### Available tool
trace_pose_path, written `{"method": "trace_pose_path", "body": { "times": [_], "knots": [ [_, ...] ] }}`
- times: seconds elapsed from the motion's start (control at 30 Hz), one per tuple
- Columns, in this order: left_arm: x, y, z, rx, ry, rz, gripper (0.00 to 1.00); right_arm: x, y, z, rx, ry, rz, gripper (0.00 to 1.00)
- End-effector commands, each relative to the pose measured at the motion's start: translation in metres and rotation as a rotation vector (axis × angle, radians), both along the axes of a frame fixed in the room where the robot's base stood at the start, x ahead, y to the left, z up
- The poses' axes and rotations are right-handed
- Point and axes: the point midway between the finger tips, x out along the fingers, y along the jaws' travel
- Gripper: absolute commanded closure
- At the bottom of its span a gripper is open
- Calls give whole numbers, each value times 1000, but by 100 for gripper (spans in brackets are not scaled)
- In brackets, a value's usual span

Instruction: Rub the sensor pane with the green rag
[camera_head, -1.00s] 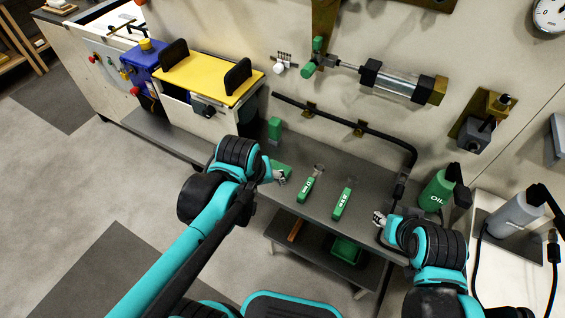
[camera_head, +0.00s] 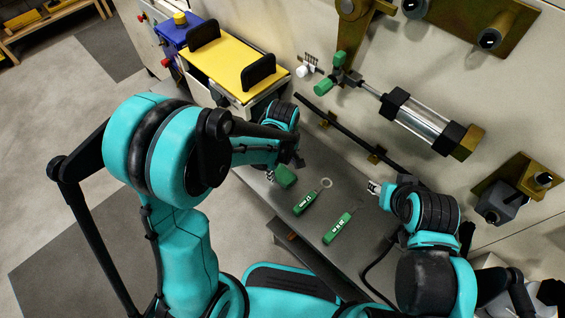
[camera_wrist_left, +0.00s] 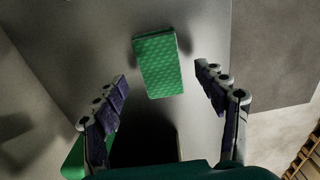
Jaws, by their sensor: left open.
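The green rag (camera_head: 286,177) lies as a small thick pad on the grey shelf (camera_head: 262,190). In the left wrist view the rag (camera_wrist_left: 158,65) is a textured green block ahead of the fingers, roughly between their tips. My left gripper (camera_wrist_left: 161,78) is open with nothing held; in the head view it (camera_head: 283,165) is right by the rag, partly hidden by my arm. My right gripper (camera_head: 377,188) is over the right part of the shelf; its fingers are too small to judge. I cannot tell for sure which surface is the sensor pane.
Two green-handled tools (camera_head: 305,202) (camera_head: 343,228) lie right of the rag. A second green object (camera_wrist_left: 76,158) is at the lower left in the wrist view. A yellow-topped unit (camera_head: 232,62), a black rod (camera_head: 340,128) and a clear cylinder (camera_head: 420,118) are along the wall.

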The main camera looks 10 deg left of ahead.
Motion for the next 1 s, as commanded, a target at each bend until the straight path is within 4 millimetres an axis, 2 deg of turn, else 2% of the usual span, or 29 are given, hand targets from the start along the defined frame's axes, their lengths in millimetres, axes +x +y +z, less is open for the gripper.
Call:
{"method": "trace_pose_path", "body": {
  "times": [0.03, 0.13, 0.47, 0.67, 0.7, 0.8, 0.83, 0.9, 0.93, 1.0],
  "knots": [
    [0, 0, -8, 0, 0, 0, 28, 0, 0, -4, 0, 0, 0, 60],
    [0, 0, -16, 0, 0, 0, 28, 0, 0, -7, 0, 0, 0, 60],
    [0, 0, -18, -1, -1, -1, 28, 0, 0, -7, 0, 0, 0, 60],
    [0, 0, -18, -1, -1, -1, 79, 0, 0, -7, 0, 0, 0, 60],
    [0, 0, -18, -1, -1, -1, 82, 0, 0, -7, 0, 0, 0, 60],
    [0, 0, -18, -1, -1, -1, 82, 0, 0, -7, 0, 0, 0, 60],
    [0, 0, -18, -1, -1, -1, 62, 0, 0, -7, 0, 0, 0, 60],
    [0, 0, -18, -1, -1, -1, 80, 0, 0, -7, 0, 0, 0, 60],
    [0, 0, -18, -1, -1, -1, 86, 0, 0, -7, 0, 0, 0, 60],
    [0, 0, -18, -1, -1, -1, 86, 0, 0, -7, 0, 0, 0, 60]
  ]
}}
